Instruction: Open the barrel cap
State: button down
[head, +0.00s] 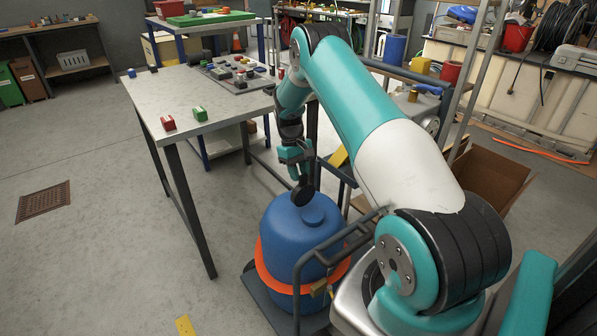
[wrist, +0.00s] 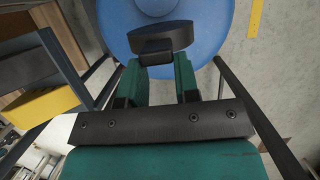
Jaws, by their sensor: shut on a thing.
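The blue barrel (head: 283,240) stands upright with an orange band around it, and its top also shows in the wrist view (wrist: 215,45). A raised round blue piece (head: 313,215) sits on the barrel top. My gripper (head: 297,172) is above the barrel's far side, pointing down. In the wrist view my gripper (wrist: 156,68) is shut on the small block of a black round cap (wrist: 165,36). The cap (head: 302,196) looks tilted, beside and above the raised blue piece. I cannot tell whether it touches the barrel.
A dark metal rail (head: 320,258) runs around the barrel's right side. A grey table (head: 185,100) with small red and green blocks stands behind left. An open cardboard box (head: 492,178) lies at the right. The floor at the left is clear, with a drain grate (head: 43,202).

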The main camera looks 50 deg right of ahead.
jog(key=shift+s+a+f, duration=0.1)
jog(key=shift+a+f, duration=0.05)
jog(key=shift+f, duration=0.2)
jog(key=c, duration=0.8)
grip_release()
jog(key=shift+c, duration=0.2)
jog(key=shift+r, duration=0.15)
jog(key=shift+r, duration=0.1)
jog(key=p+v, duration=0.1)
jog(key=v, duration=1.6)
jog(key=shift+r, duration=0.15)
